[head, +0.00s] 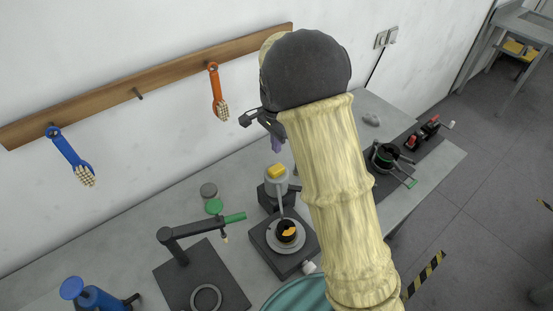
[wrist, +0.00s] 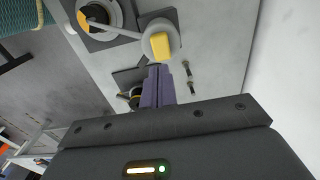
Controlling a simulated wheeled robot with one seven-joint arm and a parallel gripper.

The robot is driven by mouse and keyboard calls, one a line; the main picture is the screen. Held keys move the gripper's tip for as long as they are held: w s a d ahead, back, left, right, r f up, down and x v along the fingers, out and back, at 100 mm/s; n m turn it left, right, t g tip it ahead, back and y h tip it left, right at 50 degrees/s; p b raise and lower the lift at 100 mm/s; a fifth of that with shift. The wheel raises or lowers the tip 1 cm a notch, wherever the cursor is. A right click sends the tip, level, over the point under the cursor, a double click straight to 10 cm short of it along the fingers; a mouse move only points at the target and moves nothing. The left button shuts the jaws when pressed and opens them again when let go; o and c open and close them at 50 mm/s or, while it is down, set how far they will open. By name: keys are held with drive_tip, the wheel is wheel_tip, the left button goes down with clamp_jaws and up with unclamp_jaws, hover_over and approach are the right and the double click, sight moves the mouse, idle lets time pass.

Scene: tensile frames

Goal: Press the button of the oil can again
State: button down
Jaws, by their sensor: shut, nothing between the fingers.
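The oil can (head: 275,188) stands on the bench with a yellow button (head: 277,171) on its pale round top. Its thin spout reaches down to a round dish (head: 287,234) on a dark square base. The button also shows in the wrist view (wrist: 160,45), just beyond the fingertips. My gripper (head: 278,148) is shut and empty, its purple fingers (wrist: 158,70) just above the button in the head view. A gap seems to show between fingertips and button, but its depth is hard to tell. My arm hides part of the bench to the right.
Wall pegs hold an orange tool (head: 216,95) and a blue tool (head: 70,155). A green-handled device (head: 385,156) stands farther right.

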sight(276, 169)
wheel_tip(276, 169, down, 8)
drive_tip(key=p, duration=0.2)
drive_tip(key=shift+r+p, duration=0.1)
drive_tip(key=shift+p, duration=0.25)
